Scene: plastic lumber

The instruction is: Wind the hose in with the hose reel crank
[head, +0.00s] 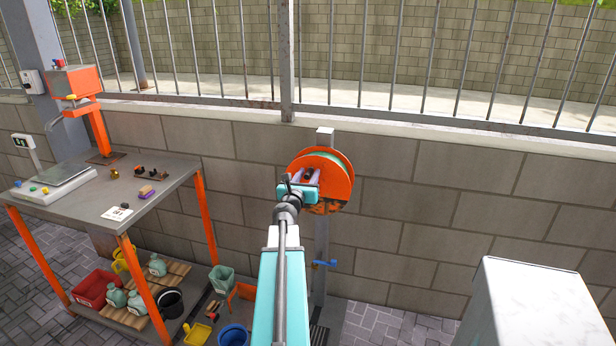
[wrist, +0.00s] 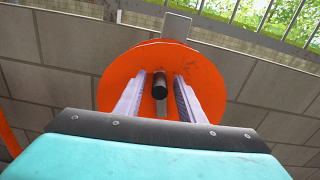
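The orange hose reel (head: 340,165) is on a grey post in front of the block wall in the head view. A strip of pale green hose (head: 347,163) shows between its discs. In the wrist view the reel's orange disc (wrist: 213,75) fills the middle. The black crank handle (wrist: 160,84) sticks out from it towards the camera. My gripper (wrist: 158,98) is open, with one pale finger on each side of the handle and a visible gap on both sides. In the head view my gripper (head: 306,176) is in front of the reel and hides part of it.
A workbench (head: 165,180) with orange legs stands at the left, with a scale and small items on top. Tubs, a bucket and bottles are below it. A blue tap (head: 325,263) is low on the post. A pale grey box (head: 535,305) stands at the lower right.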

